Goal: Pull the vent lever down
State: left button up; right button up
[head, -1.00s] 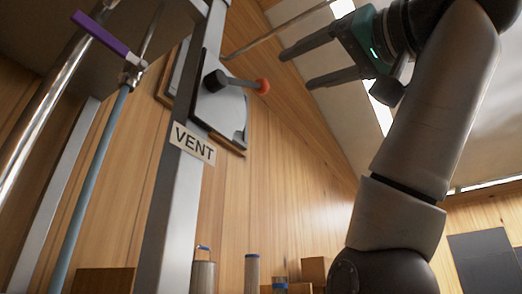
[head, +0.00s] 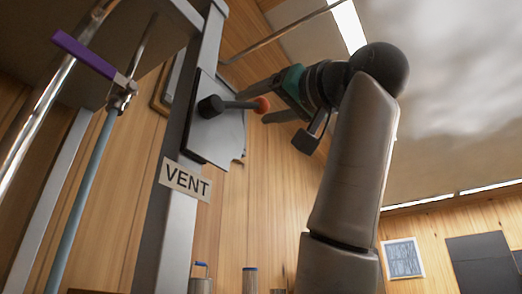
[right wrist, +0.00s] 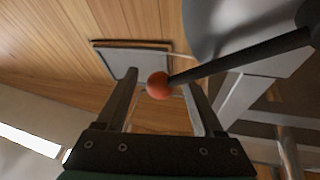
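The vent lever is a dark rod (head: 236,104) that runs from a black hub (head: 210,107) to a red-orange ball knob (head: 262,104), and it points roughly sideways to the right. My right gripper (head: 251,107) is open at the knob end of the lever. In the right wrist view the knob (right wrist: 158,85) shows between the two spread fingers, near their tips, with the rod (right wrist: 240,55) passing over the right finger. I cannot tell whether a finger touches it. My left gripper is not in view.
A grey post (head: 180,225) carries the label. A purple handle (head: 84,53) on a metal rod and a blue-grey pole (head: 75,190) stand to the left. A thin rod (head: 285,28) crosses above the gripper. Blue-topped cylinders (head: 250,280) stand below.

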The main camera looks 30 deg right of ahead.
grip_shut()
dwell(0.3)
dwell(0.9)
